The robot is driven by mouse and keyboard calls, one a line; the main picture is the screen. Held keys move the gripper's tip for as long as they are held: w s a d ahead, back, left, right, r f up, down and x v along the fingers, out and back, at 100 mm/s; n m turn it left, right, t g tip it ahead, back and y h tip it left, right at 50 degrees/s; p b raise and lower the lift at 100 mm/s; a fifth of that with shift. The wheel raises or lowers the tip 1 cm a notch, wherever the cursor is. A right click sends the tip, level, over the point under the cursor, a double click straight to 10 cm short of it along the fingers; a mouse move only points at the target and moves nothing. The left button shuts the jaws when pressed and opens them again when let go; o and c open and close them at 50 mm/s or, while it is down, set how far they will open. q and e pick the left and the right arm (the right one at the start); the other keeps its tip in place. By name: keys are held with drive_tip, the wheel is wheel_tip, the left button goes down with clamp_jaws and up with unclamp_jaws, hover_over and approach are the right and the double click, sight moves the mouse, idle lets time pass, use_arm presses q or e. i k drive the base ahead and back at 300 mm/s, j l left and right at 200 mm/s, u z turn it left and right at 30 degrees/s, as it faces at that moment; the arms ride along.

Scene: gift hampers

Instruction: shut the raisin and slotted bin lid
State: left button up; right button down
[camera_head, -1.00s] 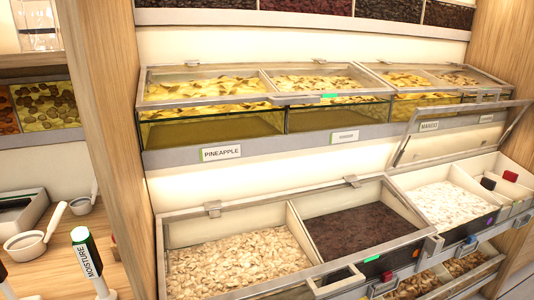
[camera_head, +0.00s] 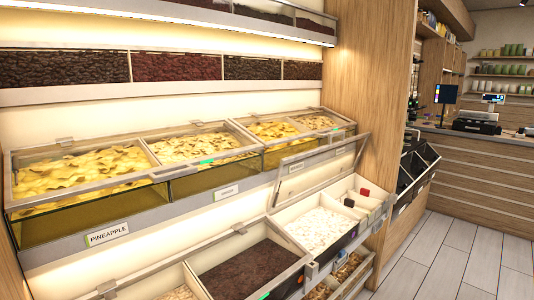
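A framed glass lid (camera_head: 322,168) stands raised and tilted over the lower right bin (camera_head: 336,247). That bin holds white pieces (camera_head: 318,228) in its left part and small divided white compartments at its right, with a red block (camera_head: 365,192) and a dark block (camera_head: 348,202). The bin to its left has a dark, raisin-like fill (camera_head: 245,272) beside pale flakes at the bottom edge; its framed top looks shut. No raisin label is readable. Neither of my grippers is in view.
Above is a row of shut glass bins of yellow fruit, with a PINEAPPLE label (camera_head: 107,234). A wooden side panel (camera_head: 375,75) closes the shelf at the right. Beyond it are a dark display rack (camera_head: 412,165), a counter (camera_head: 470,160) and open tiled floor (camera_head: 450,250).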

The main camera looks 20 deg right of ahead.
sight(294, 158)
drive_tip(key=i+l, duration=0.1)
drive_tip(key=l, duration=0.35)
drive_tip(key=i+l+u, duration=0.1)
drive_tip(key=l, duration=0.4)
drive_tip(key=i+l, duration=0.15)
drive_tip(key=l, duration=0.35)
drive_tip(key=i+l, duration=0.1)
drive_tip(key=l, duration=0.35)
drive_tip(key=u, duration=0.05)
